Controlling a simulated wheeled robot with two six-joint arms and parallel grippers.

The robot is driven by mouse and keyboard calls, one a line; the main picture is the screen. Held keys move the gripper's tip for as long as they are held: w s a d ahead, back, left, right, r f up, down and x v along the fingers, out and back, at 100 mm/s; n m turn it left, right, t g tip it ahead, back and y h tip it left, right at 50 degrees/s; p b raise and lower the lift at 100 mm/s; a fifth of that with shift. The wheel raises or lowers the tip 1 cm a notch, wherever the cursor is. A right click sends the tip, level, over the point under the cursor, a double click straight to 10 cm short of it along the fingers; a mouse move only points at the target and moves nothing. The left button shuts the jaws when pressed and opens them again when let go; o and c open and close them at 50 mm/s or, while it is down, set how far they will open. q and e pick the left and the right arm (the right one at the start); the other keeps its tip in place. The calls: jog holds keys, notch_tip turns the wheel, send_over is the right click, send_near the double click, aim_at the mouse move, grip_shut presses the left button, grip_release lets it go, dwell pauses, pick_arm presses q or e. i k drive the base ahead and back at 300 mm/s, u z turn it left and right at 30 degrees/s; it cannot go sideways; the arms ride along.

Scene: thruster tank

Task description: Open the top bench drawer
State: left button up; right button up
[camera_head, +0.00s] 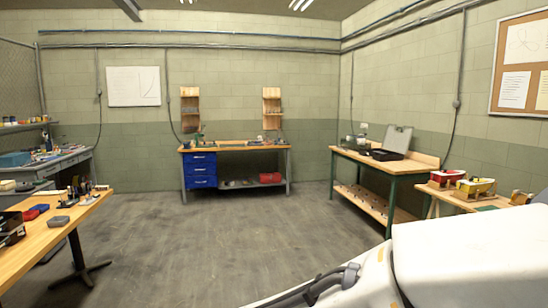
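The bench (235,147) stands against the far wall, well away from me across the floor. A blue drawer unit (200,183) sits under its left end, with drawers stacked one above another. The top bench drawer (200,158) is just under the bench top and looks shut. The drawers' handles are too small to make out clearly. Neither of my grippers shows in the head view.
Open grey floor (210,235) lies between me and the bench. A wooden table (40,235) with small items is at the left. A green-legged workbench (375,165) with an open case stands at the right. A white rounded body (465,260) fills the lower right.

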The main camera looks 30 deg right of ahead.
aim_at(194, 156)
jog(key=z, duration=0.45)
jog(key=i, duration=10.6)
jog(key=u, duration=0.05)
